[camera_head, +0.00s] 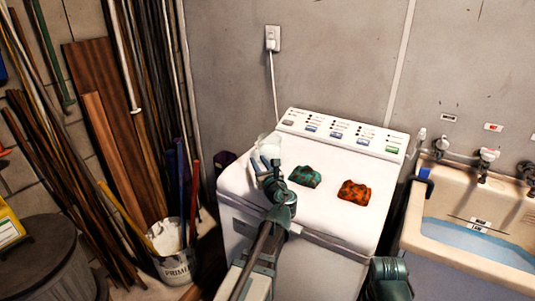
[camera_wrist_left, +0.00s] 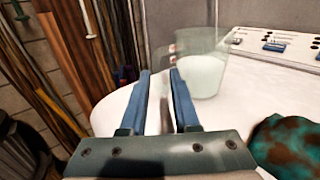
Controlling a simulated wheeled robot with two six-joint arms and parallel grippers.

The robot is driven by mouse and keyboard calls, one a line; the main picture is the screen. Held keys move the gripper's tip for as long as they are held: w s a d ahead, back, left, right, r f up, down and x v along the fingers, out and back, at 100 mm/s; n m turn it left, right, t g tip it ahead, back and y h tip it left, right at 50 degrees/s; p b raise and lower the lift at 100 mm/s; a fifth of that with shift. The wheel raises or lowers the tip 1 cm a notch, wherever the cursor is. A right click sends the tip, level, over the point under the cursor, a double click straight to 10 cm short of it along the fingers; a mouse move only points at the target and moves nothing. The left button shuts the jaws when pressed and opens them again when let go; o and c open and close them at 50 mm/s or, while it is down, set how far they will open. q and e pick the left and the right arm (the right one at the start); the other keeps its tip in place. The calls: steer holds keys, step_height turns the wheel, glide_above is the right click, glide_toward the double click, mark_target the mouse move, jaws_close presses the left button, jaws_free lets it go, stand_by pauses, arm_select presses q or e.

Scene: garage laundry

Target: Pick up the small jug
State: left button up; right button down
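The small jug (camera_head: 268,143) is clear, with pale contents, and stands upright on the back left of the white washer top. It also shows in the left wrist view (camera_wrist_left: 206,72), just ahead and to the right of the fingers. My left gripper (camera_head: 263,159) is right in front of the jug. In the left wrist view its two blue fingers (camera_wrist_left: 158,76) are apart, with a gap between them. A blurry upright strip shows in that gap; I cannot tell if it is the handle. My right gripper's fingers are not visible; only a dark arm part shows at the bottom.
A green patterned cloth (camera_head: 305,176) and an orange-black cloth (camera_head: 354,192) lie on the washer (camera_head: 325,212) right of the jug. The control panel (camera_head: 342,133) rises behind. A sink (camera_head: 476,215) stands right; a primer bucket (camera_head: 174,262) and leaning boards stand left.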

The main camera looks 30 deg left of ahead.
arm_select(q)
steer(key=shift+w+a, duration=0.25)
steer(key=shift+a, duration=0.05)
steer(key=shift+a, duration=0.1)
steer(key=x, duration=0.5)
steer(key=shift+a+r, duration=0.1)
steer(key=shift+r, duration=0.15)
steer(key=shift+s, duration=0.1)
steer(key=shift+c, duration=0.3)
jaws_close()
stand_by(0.7)
